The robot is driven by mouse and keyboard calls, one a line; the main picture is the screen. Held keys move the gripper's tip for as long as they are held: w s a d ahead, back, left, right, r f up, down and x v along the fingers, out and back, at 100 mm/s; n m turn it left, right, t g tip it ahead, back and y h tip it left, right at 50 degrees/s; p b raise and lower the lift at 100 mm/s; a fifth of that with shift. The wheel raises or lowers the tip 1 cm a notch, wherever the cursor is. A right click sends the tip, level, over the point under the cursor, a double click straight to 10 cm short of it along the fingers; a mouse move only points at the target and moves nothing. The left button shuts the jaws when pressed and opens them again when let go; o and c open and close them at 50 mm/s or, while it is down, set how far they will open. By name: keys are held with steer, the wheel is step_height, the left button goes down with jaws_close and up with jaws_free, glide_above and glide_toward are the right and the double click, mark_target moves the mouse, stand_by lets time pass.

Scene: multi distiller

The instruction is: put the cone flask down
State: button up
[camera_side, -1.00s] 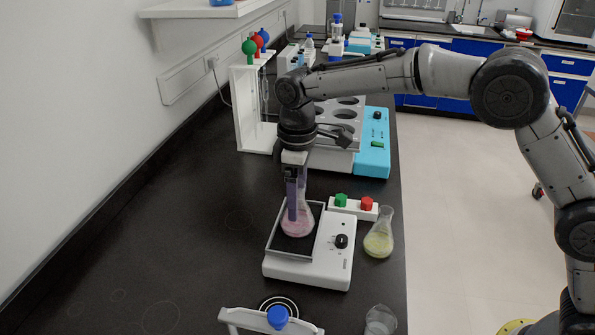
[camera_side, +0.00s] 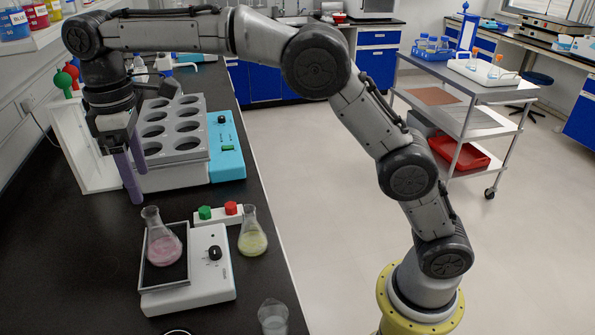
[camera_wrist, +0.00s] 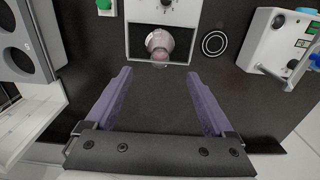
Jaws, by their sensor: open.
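A cone flask with pink liquid (camera_side: 162,240) stands upright on the dark plate of a white device with a black knob (camera_side: 207,268). In the wrist view the pink flask (camera_wrist: 160,42) sits on the device plate (camera_wrist: 138,50), beyond my fingertips. My gripper (camera_side: 132,178) is open and empty, above and behind the flask in the side view, clear of it. Its two purple fingers (camera_wrist: 157,72) are spread wide in the wrist view. A second cone flask with yellow liquid (camera_side: 252,238) stands on the bench to the right of the device.
A small white block with green and red knobs (camera_side: 219,214) stands behind the device. A grey rack with round holes (camera_side: 174,130) and a blue panel (camera_side: 227,150) stand behind. A white stand (camera_side: 88,150) is at the left. A glass beaker (camera_side: 272,317) stands in front.

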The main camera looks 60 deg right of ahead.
steer(key=s+d+r+m+t, duration=0.2)
steer(key=s+d+r, duration=0.1)
steer(key=s+d, duration=0.45)
steer(key=s+d+r+m+t, duration=0.1)
steer(key=s+d+r+m, duration=0.15)
steer(key=s+d, duration=0.45)
steer(key=s+d+f+m+t, duration=0.1)
steer(key=s+f, duration=0.3)
steer(key=s, duration=0.4)
steer(key=s+d+f+m+t, duration=0.1)
steer(key=s+d+f+m, duration=0.2)
steer(key=s, duration=0.5)
step_height(320, 180, down, 2)
steer(key=shift+s+d+f+t, duration=0.1)
steer(key=shift+s+d+t, duration=0.15)
steer(key=shift+d, duration=0.35)
steer(key=shift+m, duration=0.25)
